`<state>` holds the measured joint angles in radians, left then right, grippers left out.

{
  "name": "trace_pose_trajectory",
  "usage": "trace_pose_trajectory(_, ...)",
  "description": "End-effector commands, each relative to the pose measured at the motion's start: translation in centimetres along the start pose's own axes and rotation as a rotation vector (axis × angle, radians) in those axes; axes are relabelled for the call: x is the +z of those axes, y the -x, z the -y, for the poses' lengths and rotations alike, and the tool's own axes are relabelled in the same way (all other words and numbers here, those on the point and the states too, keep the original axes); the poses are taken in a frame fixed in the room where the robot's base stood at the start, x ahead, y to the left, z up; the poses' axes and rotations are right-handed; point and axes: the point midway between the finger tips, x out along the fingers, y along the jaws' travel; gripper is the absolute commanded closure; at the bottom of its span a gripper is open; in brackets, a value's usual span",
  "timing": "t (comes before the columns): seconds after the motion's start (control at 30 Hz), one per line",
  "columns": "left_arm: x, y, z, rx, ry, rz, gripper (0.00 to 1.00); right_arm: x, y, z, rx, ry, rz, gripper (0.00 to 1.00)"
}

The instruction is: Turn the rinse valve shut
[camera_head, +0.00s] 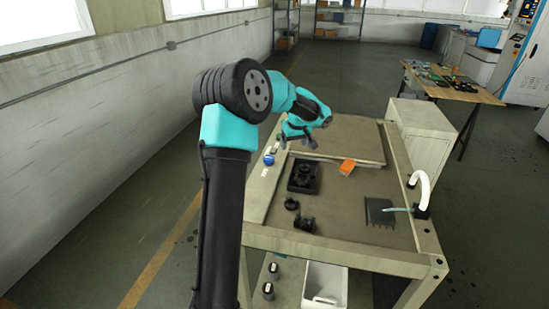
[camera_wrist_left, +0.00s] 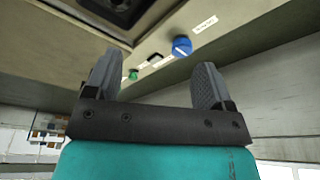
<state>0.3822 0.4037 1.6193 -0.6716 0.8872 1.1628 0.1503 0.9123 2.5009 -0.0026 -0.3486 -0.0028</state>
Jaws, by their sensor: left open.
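A round blue knob (camera_head: 268,159) with a pale bar across its face, which I take for the rinse valve, sits on the left edge of the workbench. In the left wrist view the blue knob (camera_wrist_left: 182,46) is beyond my fingertips, nearer the right finger, beside a white label (camera_wrist_left: 205,24) too small to read. My left gripper (camera_head: 298,142) is open and empty, above the bench's left side, past the knob in the head view. Its two grey fingers (camera_wrist_left: 155,70) are apart and do not touch the knob. My right gripper is not in view.
A green button (camera_wrist_left: 133,76) is near the knob. The bench carries a black fixture (camera_head: 304,176), an orange block (camera_head: 347,167), a black finned block (camera_head: 379,211) and a white curved spout (camera_head: 421,186) with a pale blue streak. A white bin (camera_head: 324,287) is below.

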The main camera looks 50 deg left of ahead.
Motion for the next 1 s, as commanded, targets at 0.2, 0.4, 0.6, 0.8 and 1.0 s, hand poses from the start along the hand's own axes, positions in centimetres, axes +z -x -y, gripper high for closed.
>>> trace_pose_trajectory(0.2,-6.0,1.4,5.4,-0.082,0.225,-0.116,0.24,0.0,0.0,0.0,0.0,0.0,0.0,1.0)
trace_pose_trajectory(0.4,-6.4,1.5,5.8,-0.088,0.246,-0.127,0.24,0.0,0.0,0.0,0.0,0.0,0.0,1.0)
trace_pose_trajectory(0.6,-6.3,1.4,5.8,-0.087,0.244,-0.125,0.24,0.0,0.0,0.0,0.0,0.0,0.0,1.0)
trace_pose_trajectory(0.8,-6.5,0.2,5.9,-0.089,0.244,-0.124,0.24,0.0,0.0,0.0,0.0,0.0,0.0,1.0)
trace_pose_trajectory(1.0,-6.8,-2.7,6.2,-0.089,0.244,-0.123,0.24,0.0,0.0,0.0,0.0,0.0,0.0,1.0)
